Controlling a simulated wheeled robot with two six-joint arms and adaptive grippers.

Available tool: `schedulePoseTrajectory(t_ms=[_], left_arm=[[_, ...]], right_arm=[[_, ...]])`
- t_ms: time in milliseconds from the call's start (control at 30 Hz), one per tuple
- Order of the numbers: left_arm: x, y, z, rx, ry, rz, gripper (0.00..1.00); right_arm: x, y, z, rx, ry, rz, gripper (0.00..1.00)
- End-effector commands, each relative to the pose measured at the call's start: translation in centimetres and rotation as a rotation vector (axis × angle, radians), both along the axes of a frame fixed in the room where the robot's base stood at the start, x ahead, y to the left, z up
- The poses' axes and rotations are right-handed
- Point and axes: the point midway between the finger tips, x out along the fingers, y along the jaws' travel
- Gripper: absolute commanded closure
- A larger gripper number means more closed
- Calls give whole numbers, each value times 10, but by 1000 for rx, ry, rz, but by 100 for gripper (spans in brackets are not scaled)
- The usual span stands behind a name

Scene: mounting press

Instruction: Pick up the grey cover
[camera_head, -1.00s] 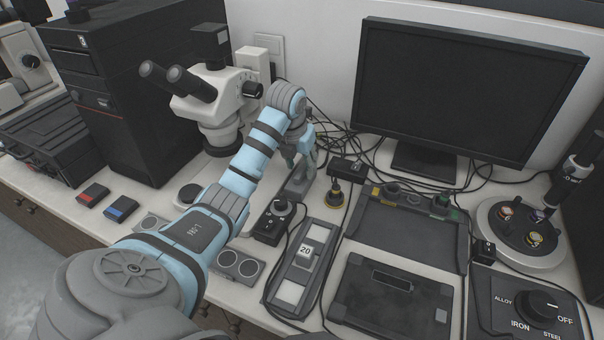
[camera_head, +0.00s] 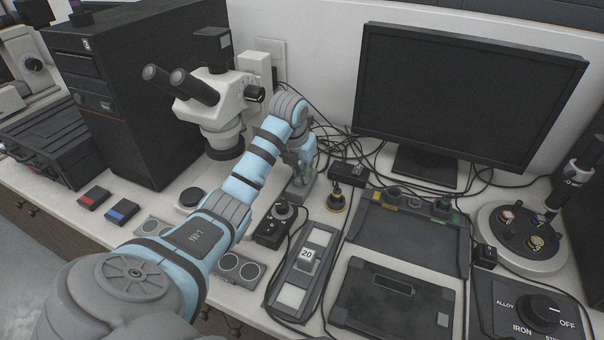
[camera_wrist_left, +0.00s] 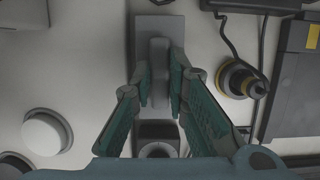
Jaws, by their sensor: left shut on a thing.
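A narrow grey press (camera_head: 299,191) stands on the white table, partly hidden by my left arm in the head view. In the left wrist view its flat grey base (camera_wrist_left: 172,28) runs up from between my fingers, with a dark round opening (camera_wrist_left: 158,148) at its near end. A rounded grey part, seemingly the grey cover (camera_wrist_left: 158,62), lies along the middle. My left gripper (camera_wrist_left: 161,92) is shut on this part, one green-padded finger at each side. It also shows in the head view (camera_head: 298,172), pointing down over the press. My right gripper is not in view.
A black control box with a knob (camera_head: 272,229) stands close in front of the press. A black-and-yellow round piece (camera_head: 336,198) stands right of it. A microscope (camera_head: 217,110) is behind left. A monitor (camera_head: 465,95) and cables are behind right.

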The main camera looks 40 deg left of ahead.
Motion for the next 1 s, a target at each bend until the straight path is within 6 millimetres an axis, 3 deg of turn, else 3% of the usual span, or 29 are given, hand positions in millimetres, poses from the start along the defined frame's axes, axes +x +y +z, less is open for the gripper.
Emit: schedulePoseTrajectory(t_ms=[167,267,400,600,733,800,833,1000], left_arm=[[1,0,30,0,-4,0,100],[1,0,64,1,-6,1,100],[0,0,125,0,-1,1,100],[0,0,178,0,-1,0,100],[0,0,192,0,0,0,100],[0,0,183,0,0,0,100],[0,0,179,0,0,0,100],[0,0,180,0,0,1,100]], right_arm=[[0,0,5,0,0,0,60],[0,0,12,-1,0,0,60],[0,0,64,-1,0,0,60],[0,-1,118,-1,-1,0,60],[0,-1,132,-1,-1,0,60],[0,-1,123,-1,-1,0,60],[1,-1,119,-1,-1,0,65],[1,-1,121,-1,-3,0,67]])
